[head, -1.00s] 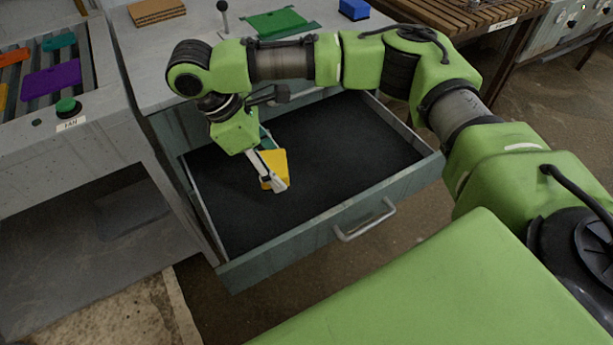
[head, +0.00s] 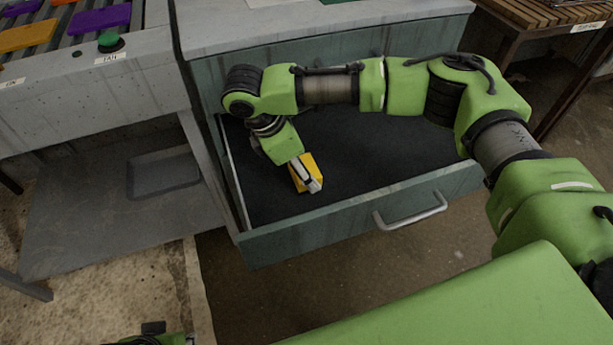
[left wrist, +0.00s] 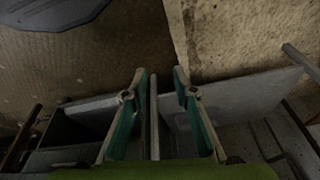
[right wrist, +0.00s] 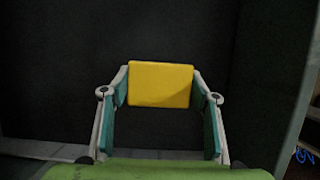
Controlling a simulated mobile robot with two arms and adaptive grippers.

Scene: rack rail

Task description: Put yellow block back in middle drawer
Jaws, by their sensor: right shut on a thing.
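The yellow block (head: 306,172) is held between the fingertips of my right gripper (head: 311,180), inside the outline of a pulled-out drawer (head: 345,218). In the right wrist view the block (right wrist: 160,84) sits between both fingers of the gripper (right wrist: 160,92), against the dark drawer lining. I cannot tell whether the block touches the drawer floor. My left gripper (left wrist: 163,85) is open and empty in the left wrist view. Only part of my left arm shows at the bottom left of the head view.
The drawer has a silver handle (head: 411,212) and a closed front panel above it. A grey table (head: 70,95) with purple and orange pieces and a green button (head: 109,40) stands to the left. A slatted wooden bench (head: 540,18) is at the back right. Most of the drawer is bare.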

